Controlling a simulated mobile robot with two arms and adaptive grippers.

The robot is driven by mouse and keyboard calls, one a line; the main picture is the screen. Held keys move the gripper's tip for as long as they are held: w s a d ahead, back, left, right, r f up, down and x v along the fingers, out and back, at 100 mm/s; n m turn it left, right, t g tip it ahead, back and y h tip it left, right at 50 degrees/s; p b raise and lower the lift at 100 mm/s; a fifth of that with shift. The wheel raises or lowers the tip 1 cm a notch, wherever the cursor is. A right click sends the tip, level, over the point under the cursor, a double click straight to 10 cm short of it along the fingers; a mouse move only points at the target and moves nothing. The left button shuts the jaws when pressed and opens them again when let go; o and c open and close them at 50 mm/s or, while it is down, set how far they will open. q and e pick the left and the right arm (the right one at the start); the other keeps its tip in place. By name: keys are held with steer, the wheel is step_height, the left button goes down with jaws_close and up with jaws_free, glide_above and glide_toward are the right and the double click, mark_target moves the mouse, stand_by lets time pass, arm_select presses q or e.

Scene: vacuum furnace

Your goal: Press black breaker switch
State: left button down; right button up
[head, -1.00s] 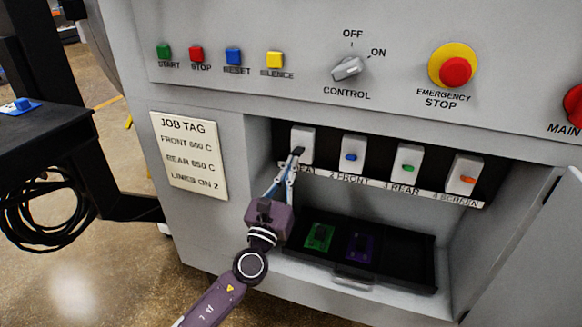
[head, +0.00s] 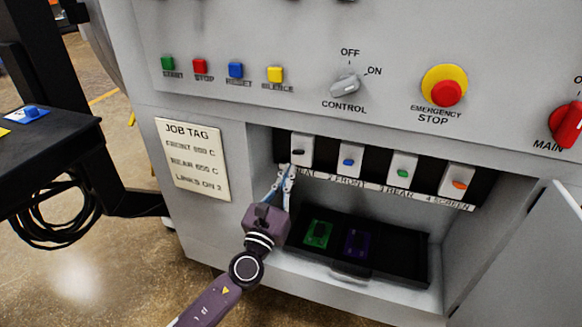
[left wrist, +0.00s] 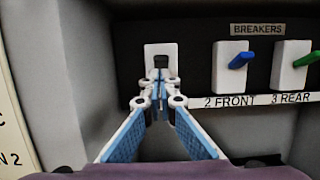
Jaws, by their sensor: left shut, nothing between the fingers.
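The black breaker switch (head: 298,152) is on the leftmost white breaker, in the recess of the grey cabinet. It also shows in the left wrist view (left wrist: 160,65), straight beyond the fingertips. My left gripper (head: 287,169) is shut and empty, just below and slightly left of the black switch in the head view. In the left wrist view its fingertips (left wrist: 160,80) overlap the lower part of the white breaker. I cannot tell whether they touch it. The gripper partly hides the label under this breaker. My right gripper is not in view.
Breakers with blue (head: 347,162), green (head: 402,173) and orange (head: 459,184) switches stand to the right. Below is a black tray (head: 400,262) holding green and purple pieces. An open door (head: 535,260) is at right. The job tag (head: 193,160) is left of the recess.

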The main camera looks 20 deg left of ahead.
arm_select(q)
steer(key=v, duration=0.5)
steer(key=shift+s, duration=0.35)
